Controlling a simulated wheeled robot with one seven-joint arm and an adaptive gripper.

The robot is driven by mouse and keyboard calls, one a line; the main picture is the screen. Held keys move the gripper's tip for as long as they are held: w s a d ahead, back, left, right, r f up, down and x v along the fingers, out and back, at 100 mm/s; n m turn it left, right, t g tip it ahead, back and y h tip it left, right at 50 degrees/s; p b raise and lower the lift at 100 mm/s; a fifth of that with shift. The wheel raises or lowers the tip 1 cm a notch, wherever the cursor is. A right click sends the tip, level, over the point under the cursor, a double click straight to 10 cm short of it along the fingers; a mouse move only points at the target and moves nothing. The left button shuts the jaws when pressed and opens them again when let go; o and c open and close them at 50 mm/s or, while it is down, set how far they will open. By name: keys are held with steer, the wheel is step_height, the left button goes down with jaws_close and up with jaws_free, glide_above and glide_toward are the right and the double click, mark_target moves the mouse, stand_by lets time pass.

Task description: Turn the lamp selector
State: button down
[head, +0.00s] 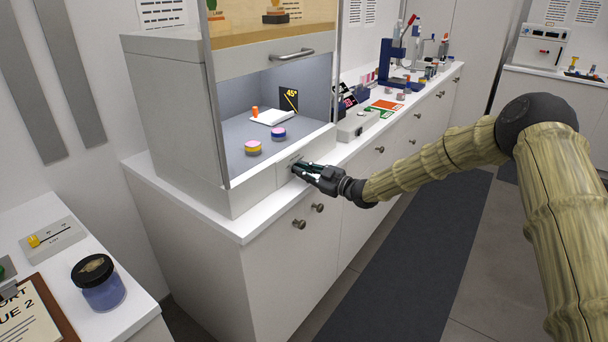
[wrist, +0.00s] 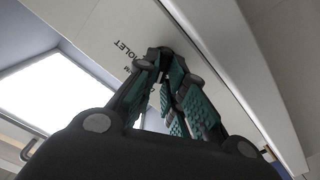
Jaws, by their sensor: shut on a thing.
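My gripper (head: 298,169) is at the low front panel of the grey cabinet (head: 262,190), at its right end. In the wrist view my gripper (wrist: 163,58) has its fingertips against the pale panel (wrist: 110,28), closed on a small dark part that I take for the lamp selector. The fingers hide most of it, so its pointer direction cannot be told. The printed word VIOLET is beside the fingertips, with part of another label below it.
The cabinet's raised sash has a handle (head: 292,54). A grey box (head: 360,125) stands on the counter just right of my gripper. The floor mat (head: 400,260) in front is clear.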

steer(key=shift+m, duration=0.8)
steer(key=c, duration=1.5)
jaws_free()
steer(key=shift+d, duration=0.1)
steer(key=v, duration=1.2)
